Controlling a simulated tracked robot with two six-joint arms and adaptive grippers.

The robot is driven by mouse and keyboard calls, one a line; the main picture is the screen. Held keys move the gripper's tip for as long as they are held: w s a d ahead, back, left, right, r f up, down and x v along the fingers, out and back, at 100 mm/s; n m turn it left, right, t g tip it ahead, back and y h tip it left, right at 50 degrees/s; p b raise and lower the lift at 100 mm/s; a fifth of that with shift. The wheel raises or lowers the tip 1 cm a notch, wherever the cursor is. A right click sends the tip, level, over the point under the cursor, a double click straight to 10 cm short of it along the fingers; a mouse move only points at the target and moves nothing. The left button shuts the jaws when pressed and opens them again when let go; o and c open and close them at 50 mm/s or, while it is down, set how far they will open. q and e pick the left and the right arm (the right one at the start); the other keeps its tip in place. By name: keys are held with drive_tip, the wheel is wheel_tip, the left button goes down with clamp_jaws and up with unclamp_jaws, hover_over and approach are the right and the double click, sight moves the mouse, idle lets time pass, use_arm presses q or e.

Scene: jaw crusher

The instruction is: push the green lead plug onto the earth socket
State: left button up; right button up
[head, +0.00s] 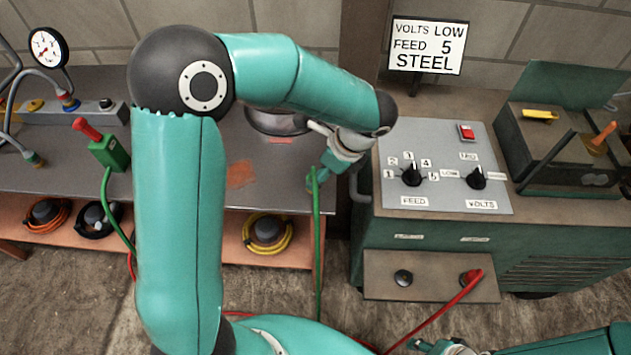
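The green lead (317,240) hangs straight down from my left gripper (322,170), which is above the gap between the bench and the green welder. The gripper appears shut on the green lead plug; the plug itself is mostly hidden by the fingers. The welder's lower panel (435,291) has two sockets. The left one, a dark round socket (403,278), is empty and seems to be the earth socket; its label is too small to read. The right one holds a red plug (470,277). My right gripper (425,346) is low at the bottom edge, partly cut off.
A green clamp with a red handle (105,150) stands on the bench at left, with green cable below it. The red lead (430,320) crosses the floor area in front of the welder. Coiled cables (267,232) lie on the lower shelf. The FEED and VOLTS knobs (412,174) top the welder.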

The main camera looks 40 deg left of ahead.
sight(314, 173)
use_arm(q)
drive_tip(key=x, duration=0.5)
drive_tip(key=shift+w+a, duration=0.1)
idle(0.3)
drive_tip(key=c, duration=1.1)
drive_tip(key=shift+r, duration=0.1)
wheel_tip(314, 173, up, 20)
drive_tip(key=shift+f+p, duration=0.1)
drive_tip(key=shift+p, duration=0.8)
drive_tip(key=shift+f, duration=0.1)
